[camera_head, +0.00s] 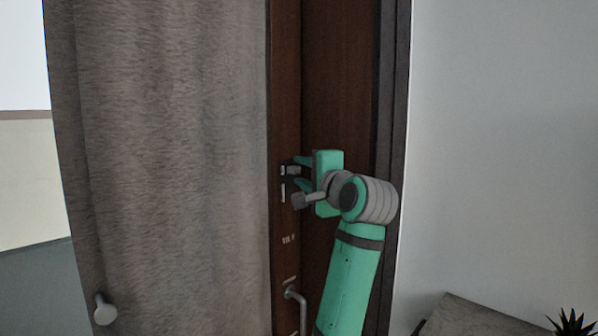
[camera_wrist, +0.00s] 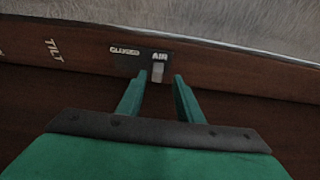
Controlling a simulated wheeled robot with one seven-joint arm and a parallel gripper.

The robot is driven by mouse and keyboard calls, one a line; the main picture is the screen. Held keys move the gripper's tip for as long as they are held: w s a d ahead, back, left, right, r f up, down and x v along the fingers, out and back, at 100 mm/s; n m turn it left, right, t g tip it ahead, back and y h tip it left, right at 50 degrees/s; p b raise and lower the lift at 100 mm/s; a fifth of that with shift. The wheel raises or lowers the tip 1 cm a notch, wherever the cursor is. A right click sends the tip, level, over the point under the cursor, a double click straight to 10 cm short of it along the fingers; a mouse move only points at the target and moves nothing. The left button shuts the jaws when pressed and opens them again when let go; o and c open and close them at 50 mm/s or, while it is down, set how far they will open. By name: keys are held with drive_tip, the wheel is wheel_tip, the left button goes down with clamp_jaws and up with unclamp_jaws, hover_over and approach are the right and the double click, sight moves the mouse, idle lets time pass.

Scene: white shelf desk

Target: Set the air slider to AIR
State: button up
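The air slider (camera_wrist: 157,74) is a small light-grey knob on a dark plate set in the brown wood panel. In the wrist view it sits at the AIR label (camera_wrist: 160,56), and the CLOSED label (camera_wrist: 125,51) is to its left. My gripper (camera_wrist: 159,78) is open, with one green finger on each side of the knob and visible gaps. I cannot tell how deep the fingertips reach around it. In the head view my gripper (camera_head: 297,172) is at the panel, beside the slider plate, which it partly hides.
A TILT label (camera_wrist: 51,49) is farther left on the panel. A curved handle (camera_head: 297,300) is below my gripper, and a round grey knob (camera_head: 104,310) is at lower left. A plant (camera_head: 573,323) is at lower right.

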drive_tip(key=v, duration=0.9)
drive_tip(key=shift+a, duration=0.1)
